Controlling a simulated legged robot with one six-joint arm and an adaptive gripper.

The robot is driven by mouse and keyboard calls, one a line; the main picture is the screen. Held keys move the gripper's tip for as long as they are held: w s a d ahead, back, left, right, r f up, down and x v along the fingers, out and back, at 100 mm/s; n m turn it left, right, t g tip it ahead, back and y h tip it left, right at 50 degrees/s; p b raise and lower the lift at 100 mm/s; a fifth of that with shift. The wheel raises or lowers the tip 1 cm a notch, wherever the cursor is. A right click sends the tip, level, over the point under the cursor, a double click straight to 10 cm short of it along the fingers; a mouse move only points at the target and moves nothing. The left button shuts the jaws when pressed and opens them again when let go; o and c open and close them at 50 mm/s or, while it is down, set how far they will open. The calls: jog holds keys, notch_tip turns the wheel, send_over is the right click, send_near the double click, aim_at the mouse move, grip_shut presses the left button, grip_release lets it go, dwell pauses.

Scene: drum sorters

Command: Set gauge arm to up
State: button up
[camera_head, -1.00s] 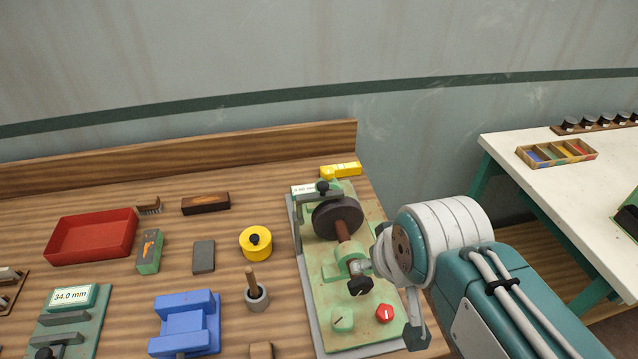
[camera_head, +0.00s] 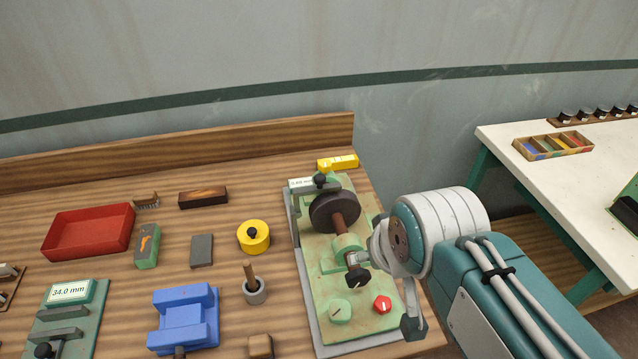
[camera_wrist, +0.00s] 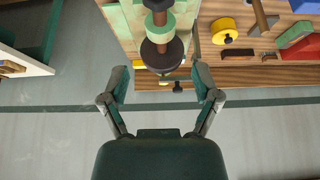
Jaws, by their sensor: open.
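The green drum sorter (camera_head: 325,270) stands at the bench's right end. Its dark drum (camera_head: 335,212) sits on a brown shaft. The grey gauge arm (camera_head: 300,205) lies beside the drum, next to a small display, with a black knob (camera_head: 320,180) near the drum's top; its exact angle is hard to tell. In the wrist view the drum (camera_wrist: 162,54) shows beyond my open fingers, and a small black knob (camera_wrist: 178,88) shows between them. My gripper (camera_wrist: 161,82) is empty. In the head view my wrist partly hides it, right of the sorter.
A yellow block (camera_head: 338,162) lies behind the sorter. A yellow disc (camera_head: 253,237), a grey cup (camera_head: 255,291) with a brown handle, a blue fixture (camera_head: 185,320) and a red tray (camera_head: 88,231) are to the left. A white table (camera_head: 510,150) stands to the right.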

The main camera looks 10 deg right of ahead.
jog(key=shift+c, duration=0.7)
notch_tip(320, 180, up, 8)
jog(key=n+g, duration=0.6)
jog(key=n, duration=0.3)
send_over(319, 177)
notch_tip(319, 177, down, 11)
jog(key=shift+f, duration=0.15)
grip_shut()
